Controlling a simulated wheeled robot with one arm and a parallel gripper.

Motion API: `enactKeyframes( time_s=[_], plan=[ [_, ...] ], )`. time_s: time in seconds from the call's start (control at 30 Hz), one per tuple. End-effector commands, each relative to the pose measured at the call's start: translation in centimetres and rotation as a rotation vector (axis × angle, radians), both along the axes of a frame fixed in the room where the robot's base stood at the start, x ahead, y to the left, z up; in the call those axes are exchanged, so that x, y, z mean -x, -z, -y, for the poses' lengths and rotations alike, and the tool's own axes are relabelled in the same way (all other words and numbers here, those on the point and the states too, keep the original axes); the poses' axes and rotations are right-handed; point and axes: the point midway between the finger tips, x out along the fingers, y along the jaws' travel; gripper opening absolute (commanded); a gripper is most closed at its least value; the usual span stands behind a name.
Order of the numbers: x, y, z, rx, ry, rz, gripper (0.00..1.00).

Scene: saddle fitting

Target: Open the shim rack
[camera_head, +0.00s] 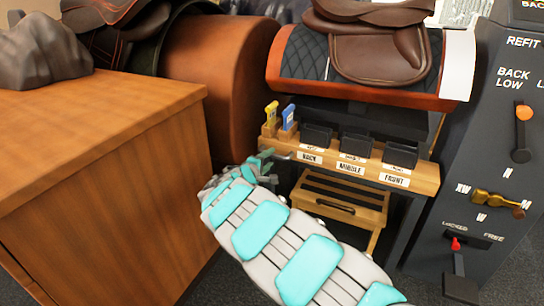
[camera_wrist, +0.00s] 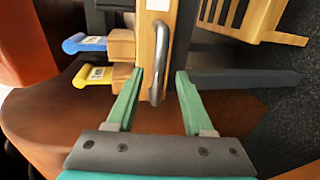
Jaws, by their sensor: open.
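The shim rack (camera_head: 425,179) is a wooden bar with white labels BACK, MIDDLE and FRONT, under the saddle stand in the head view. Dark blocks sit along it. In the wrist view the rack's wooden face (camera_wrist: 147,48) carries a curved metal handle (camera_wrist: 161,62). My gripper (camera_wrist: 160,72) is open, its two green fingers on either side of the handle's lower end. The left finger is close to the handle and wood; I cannot tell whether it touches. In the head view my gripper (camera_head: 258,165) is at the rack's left end, and the arm partly hides this area.
A yellow-handled tool (camera_head: 271,113) and a blue-handled tool (camera_head: 288,117) stand in wooden holders at the rack's left. A wooden step (camera_head: 341,195) is below. A wooden cabinet (camera_head: 100,190) stands left. A control panel (camera_head: 495,150) with levers stands right. A brown saddle (camera_head: 385,50) sits above.

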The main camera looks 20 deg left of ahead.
Motion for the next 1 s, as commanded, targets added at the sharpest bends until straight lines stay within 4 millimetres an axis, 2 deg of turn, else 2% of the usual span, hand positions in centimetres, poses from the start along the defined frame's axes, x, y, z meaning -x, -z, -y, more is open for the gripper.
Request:
enactKeyframes(
  time_s=[0.1, 0.3, 0.67, 1.0],
  plan=[
    [-1.6, 0.4, 0.2, -0.002, 0.001, -0.001, 0.52],
    [-3.2, 0.8, 0.3, 0.001, 0.001, -0.001, 0.52],
    [-3.7, 0.7, 0.4, 0.001, 0.001, 0.001, 0.52],
    [-3.7, 0.7, 0.4, 0.0, 0.002, 0.001, 0.14]
  ],
)
